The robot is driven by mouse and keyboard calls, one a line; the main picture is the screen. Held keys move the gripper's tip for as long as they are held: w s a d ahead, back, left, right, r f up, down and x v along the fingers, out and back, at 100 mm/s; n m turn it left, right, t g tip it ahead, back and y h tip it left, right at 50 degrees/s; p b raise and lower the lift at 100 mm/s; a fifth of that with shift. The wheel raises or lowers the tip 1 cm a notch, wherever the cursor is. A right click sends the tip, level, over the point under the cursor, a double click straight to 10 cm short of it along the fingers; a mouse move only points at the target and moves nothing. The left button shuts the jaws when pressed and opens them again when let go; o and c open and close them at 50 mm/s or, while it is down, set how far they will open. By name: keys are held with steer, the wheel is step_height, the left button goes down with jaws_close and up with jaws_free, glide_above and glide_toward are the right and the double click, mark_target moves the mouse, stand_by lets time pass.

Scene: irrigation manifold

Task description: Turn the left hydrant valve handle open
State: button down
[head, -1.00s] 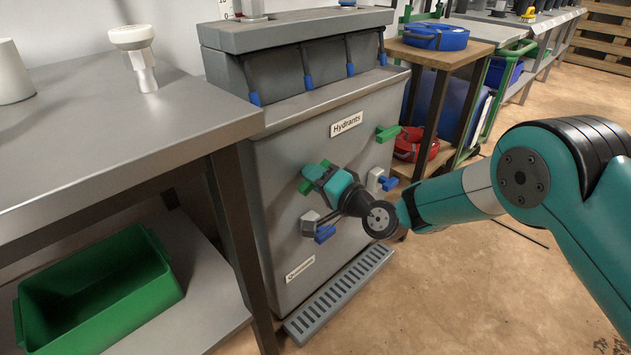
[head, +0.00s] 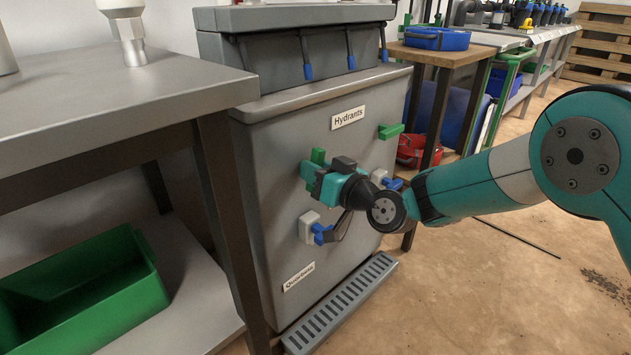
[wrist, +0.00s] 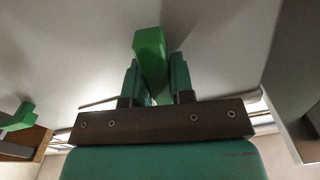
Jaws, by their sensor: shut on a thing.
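The left hydrant valve handle (head: 318,156) is green and sits on the grey cabinet front, below and left of the "Hydrants" label. My teal gripper (head: 312,176) is at this handle and partly hides it. In the wrist view, the green handle (wrist: 150,50) stands between the two fingers of my gripper (wrist: 155,85), which are shut on it. The handle's mount is hidden behind the gripper. The right green handle (head: 390,131) is free, farther right, and shows at the left of the wrist view (wrist: 18,118).
Blue-handled valves sit below, one at left (head: 320,232) and one at right (head: 392,183), close to my wrist. A steel bench (head: 130,100) stands at left above a green bin (head: 150,285). A floor grate (head: 340,305) lies before the cabinet (head: 265,185).

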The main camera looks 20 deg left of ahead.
steer(key=shift+f+n+b, duration=0.1)
steer(key=shift+n+b, duration=1.2)
steer(key=shift+n, duration=0.3)
steer(key=c, duration=1.9)
jaws_free()
steer(key=shift+o, duration=0.2)
steer(key=o, duration=0.9)
steer(key=shift+d, duration=0.1)
steer(key=v, duration=1.7)
steer(key=shift+s+d, duration=0.15)
